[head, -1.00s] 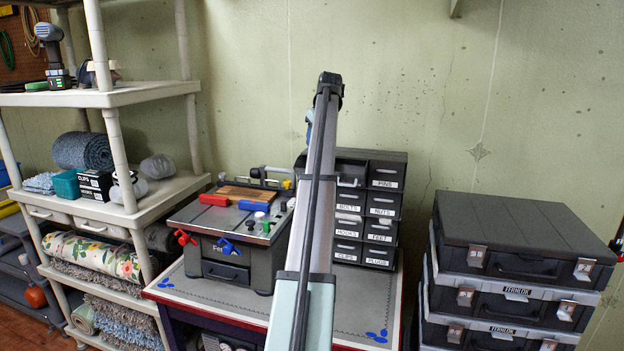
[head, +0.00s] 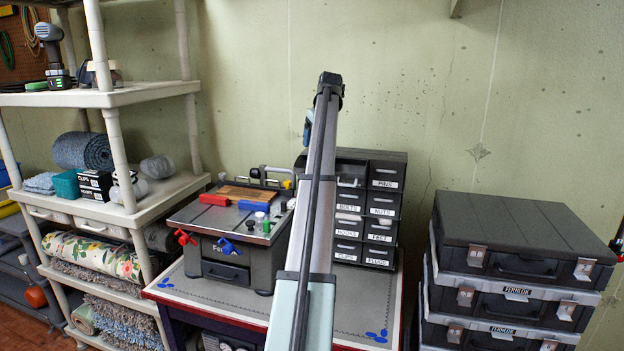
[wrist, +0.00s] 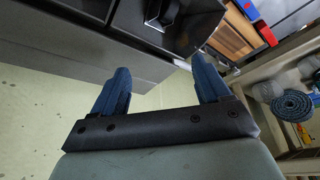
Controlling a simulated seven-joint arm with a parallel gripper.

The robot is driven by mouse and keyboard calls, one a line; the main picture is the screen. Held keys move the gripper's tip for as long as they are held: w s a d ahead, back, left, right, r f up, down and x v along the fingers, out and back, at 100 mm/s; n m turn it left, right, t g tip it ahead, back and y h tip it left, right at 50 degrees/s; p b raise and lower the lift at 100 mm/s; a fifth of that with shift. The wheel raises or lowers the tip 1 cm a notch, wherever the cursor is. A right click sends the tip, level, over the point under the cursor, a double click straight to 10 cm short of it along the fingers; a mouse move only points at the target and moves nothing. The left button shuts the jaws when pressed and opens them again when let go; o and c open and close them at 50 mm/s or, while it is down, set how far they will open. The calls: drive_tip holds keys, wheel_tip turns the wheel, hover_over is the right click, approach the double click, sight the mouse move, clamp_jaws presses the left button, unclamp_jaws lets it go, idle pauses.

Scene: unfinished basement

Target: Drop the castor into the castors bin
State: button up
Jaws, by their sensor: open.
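My gripper (wrist: 160,71) shows in the wrist view with its two blue fingers spread apart and nothing between them. In the head view my arm hides most of it. A dark drawer cabinet (head: 386,158) stands on the table, and its grey top fills the upper left of the wrist view (wrist: 50,60). Its top left drawer (head: 350,171) appears pulled out, and no label on it is readable. In the wrist view a small black item (wrist: 160,13) with a pale edge sits against a dark surface beyond the fingers. I cannot tell whether it is the castor or a handle.
A grey workbench unit (head: 222,262) with a wooden inset, red and blue pieces and clamps stands left of the cabinet. The table (head: 357,305) has bare room in front of the cabinet. Stacked tool cases (head: 515,235) stand at right, and a pale shelf rack (head: 150,95) at left.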

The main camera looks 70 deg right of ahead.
drive_tip(key=v, duration=1.3)
drive_tip(key=shift+r, duration=0.2)
drive_tip(key=shift+a+f, duration=0.1)
drive_tip(key=shift+a, duration=0.05)
